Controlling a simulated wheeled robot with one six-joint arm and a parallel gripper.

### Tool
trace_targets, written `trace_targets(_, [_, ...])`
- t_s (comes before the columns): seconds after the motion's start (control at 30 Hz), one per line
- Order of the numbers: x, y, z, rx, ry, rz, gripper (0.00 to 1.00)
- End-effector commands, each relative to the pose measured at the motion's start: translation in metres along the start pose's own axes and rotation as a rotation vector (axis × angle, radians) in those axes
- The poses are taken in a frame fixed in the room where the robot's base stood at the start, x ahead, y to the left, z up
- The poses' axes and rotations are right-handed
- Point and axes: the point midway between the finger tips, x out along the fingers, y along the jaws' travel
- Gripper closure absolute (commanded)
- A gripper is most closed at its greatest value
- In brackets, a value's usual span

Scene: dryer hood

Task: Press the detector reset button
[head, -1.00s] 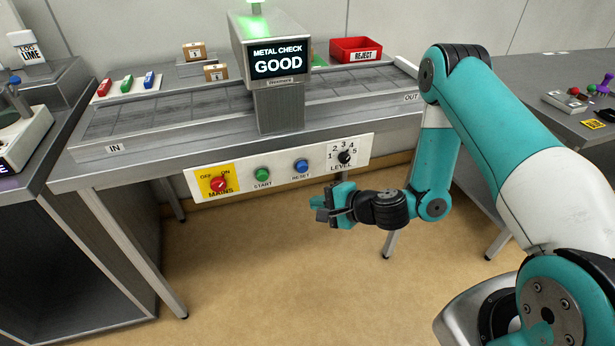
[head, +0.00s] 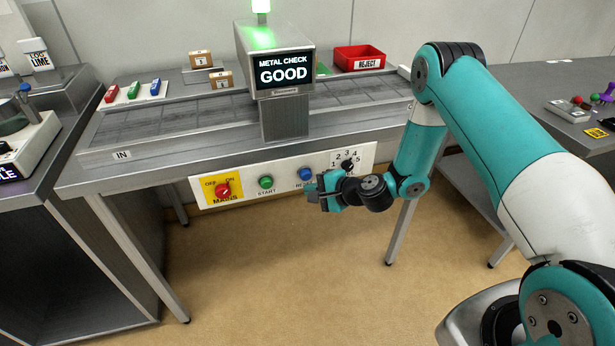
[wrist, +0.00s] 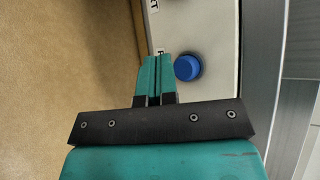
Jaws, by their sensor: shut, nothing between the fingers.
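The blue reset button (head: 305,174) is on the white control panel (head: 290,167) on the front of the metal detector bench. In the wrist view the blue button (wrist: 187,68) shows just right of my fingertips. My gripper (head: 312,192) is shut and empty, with its tips near the panel just below the button in the head view. In the wrist view the two teal fingers (wrist: 154,62) lie together. They partly hide the label beside the button. I cannot tell whether the fingertips touch the panel; they are beside the button, not over its middle.
The green start button (head: 266,182) and red mains switch (head: 222,190) are left of the reset button. The level knob (head: 347,165) is to its right, close above my wrist. The detector screen (head: 284,72) reads "METAL CHECK GOOD". Floor space below the panel is clear.

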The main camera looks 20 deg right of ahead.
Motion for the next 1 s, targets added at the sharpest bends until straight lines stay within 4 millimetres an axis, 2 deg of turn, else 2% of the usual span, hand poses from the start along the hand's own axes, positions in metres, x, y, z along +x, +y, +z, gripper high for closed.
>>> trace_targets(0.23, [0.0084, -0.0063, -0.0061, 0.000, 0.001, -0.001, 1.00])
trace_targets(1.0, [0.0083, -0.0062, -0.0062, 0.001, 0.001, 0.000, 1.00])
